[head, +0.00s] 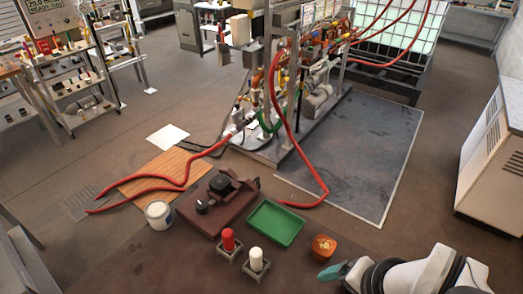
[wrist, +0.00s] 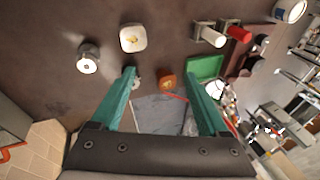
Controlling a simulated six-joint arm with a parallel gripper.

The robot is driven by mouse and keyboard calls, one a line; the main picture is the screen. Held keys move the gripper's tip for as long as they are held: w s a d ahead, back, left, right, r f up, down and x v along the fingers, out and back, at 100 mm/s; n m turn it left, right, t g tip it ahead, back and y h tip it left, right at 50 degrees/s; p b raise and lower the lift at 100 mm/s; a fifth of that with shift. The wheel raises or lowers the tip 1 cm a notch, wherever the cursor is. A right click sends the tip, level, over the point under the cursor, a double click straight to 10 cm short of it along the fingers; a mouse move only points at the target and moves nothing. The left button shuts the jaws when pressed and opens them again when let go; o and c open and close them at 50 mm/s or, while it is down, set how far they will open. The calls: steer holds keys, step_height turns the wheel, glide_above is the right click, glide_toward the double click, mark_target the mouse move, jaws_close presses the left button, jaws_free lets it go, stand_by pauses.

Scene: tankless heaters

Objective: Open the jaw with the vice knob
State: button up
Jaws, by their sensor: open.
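A dark red-brown vice (head: 225,210) sits on the brown table, left of the green tray in the head view. A black part tops it, and a small dark round part, perhaps the knob (head: 202,206), is at its front left. I cannot tell how far its jaw is open. In the wrist view the vice (wrist: 255,62) is only partly visible, at the right beyond the tray. My gripper (wrist: 160,74) is open and empty, its two green fingers wide apart. In the head view one green finger (head: 333,271) shows at lower right, well away from the vice.
Beside the vice stand a white can (head: 158,215), a green tray (head: 268,230), and red (head: 228,241) and white (head: 256,260) cylinders on metal holders. The wrist view also shows a white square piece (wrist: 133,38) and a metal cylinder (wrist: 88,62).

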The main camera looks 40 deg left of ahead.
steer(key=w+a+f+n+t+y, duration=0.1)
steer(key=a+f, duration=0.1)
steer(key=a, duration=0.7)
steer(key=w+a+f+n+t+y, duration=0.1)
steer(key=a+f+n+t, duration=0.1)
steer(key=a, duration=0.8)
steer(key=w+a+f+n+t+y, duration=0.1)
steer(key=w+a+f+n+t, duration=0.1)
steer(key=a, duration=0.8)
steer(key=shift+f, duration=0.4)
steer(key=s+a+f+n+t, duration=0.1)
steer(key=s+a+f+t, duration=0.1)
steer(key=s+a, duration=0.15)
steer(key=n+t, duration=0.2)
glide_toward(201, 207)
steer(key=shift+y, duration=0.3)
steer(key=x, duration=1.1)
steer(key=shift+d+f, duration=0.1)
steer(key=shift+f, duration=0.05)
